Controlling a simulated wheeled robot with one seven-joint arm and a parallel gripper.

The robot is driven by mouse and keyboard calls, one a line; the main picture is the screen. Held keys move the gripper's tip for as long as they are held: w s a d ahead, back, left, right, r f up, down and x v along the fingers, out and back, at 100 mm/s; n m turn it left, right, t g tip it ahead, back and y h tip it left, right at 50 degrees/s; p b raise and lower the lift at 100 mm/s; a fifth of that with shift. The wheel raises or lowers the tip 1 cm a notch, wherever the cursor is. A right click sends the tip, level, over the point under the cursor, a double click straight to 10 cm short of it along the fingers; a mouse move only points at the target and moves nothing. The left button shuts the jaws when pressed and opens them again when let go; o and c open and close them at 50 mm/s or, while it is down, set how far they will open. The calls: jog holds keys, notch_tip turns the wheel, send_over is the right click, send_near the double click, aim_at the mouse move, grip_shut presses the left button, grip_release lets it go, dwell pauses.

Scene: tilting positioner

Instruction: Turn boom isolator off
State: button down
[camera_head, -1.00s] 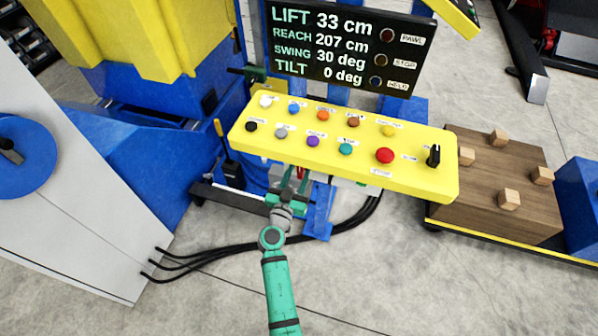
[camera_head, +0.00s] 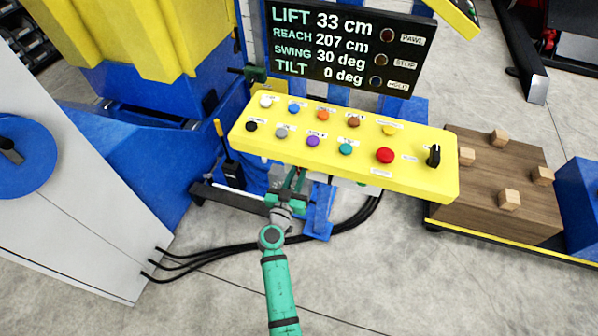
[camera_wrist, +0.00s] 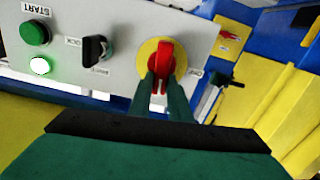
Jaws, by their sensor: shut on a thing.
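A red rotary handle (camera_wrist: 165,53) on a round yellow plate (camera_wrist: 146,49) is mounted on a light grey panel in the wrist view. The handle stands upright in that picture. My gripper (camera_wrist: 163,82) has both fingers shut on the handle's near end. The label beside the plate is too blurred to read. In the head view my gripper (camera_head: 295,180) reaches under the front edge of the yellow console (camera_head: 330,165), and the handle is hidden there.
The grey panel (camera_wrist: 125,20) also bears a green START button (camera_wrist: 34,33), a lit button (camera_wrist: 40,65) and a black selector (camera_wrist: 95,48). A smaller red switch (camera_wrist: 229,35) sits to the right. The display (camera_head: 345,45) reads lift 33 cm, tilt 0 deg. Black cables (camera_head: 330,228) cross the floor.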

jog(key=shift+w+a+f+n, duration=0.1)
jog(key=shift+a+f+n, duration=0.25)
jog(key=shift+n, duration=2.4)
jog(key=shift+w+a+f+n, duration=0.1)
jog(key=shift+a+f+n, duration=0.15)
jog(key=shift+n, duration=2.45)
jog(key=shift+w+a+f+n, duration=0.1)
jog(key=shift+a+f+n, duration=0.25)
jog(key=shift+n, duration=2.4)
jog(key=shift+d+f, duration=0.1)
jog(key=c, duration=1.6)
grip_release()
jog(key=shift+c, duration=0.2)
jog(key=v, duration=1)
jog(key=shift+s, duration=0.35)
